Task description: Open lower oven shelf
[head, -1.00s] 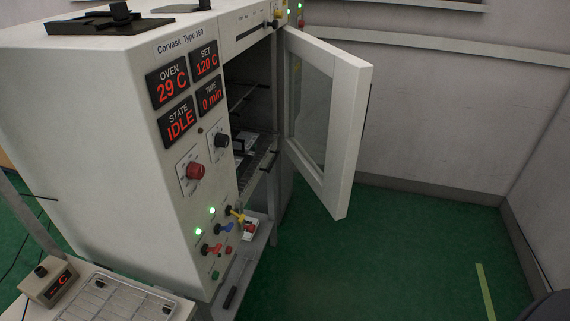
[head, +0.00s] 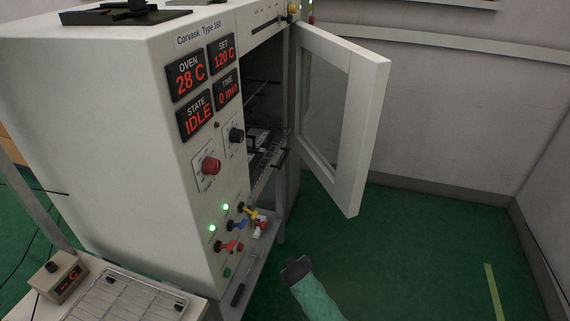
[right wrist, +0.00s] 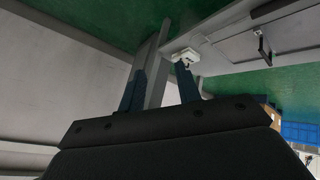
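The white oven (head: 130,120) stands at the left with its door (head: 345,120) swung wide open. Inside, the lower wire shelf (head: 268,158) shows partly at the opening, with dark and pale items on it that are hard to make out. An upper shelf level (head: 262,95) is in shadow. My right arm comes in at the bottom, below the oven's opening and apart from the shelf; its fingers are not clear there. In the right wrist view my right gripper (right wrist: 160,70) has its two blue fingers apart with nothing visible between them. My left gripper is out of view.
The open door juts out to the right of the opening. Knobs, coloured switches and a ledge (head: 250,275) lie on the oven's front below. A cart with a wire rack (head: 125,300) and small meter (head: 58,277) stands front left. Green floor is clear at right.

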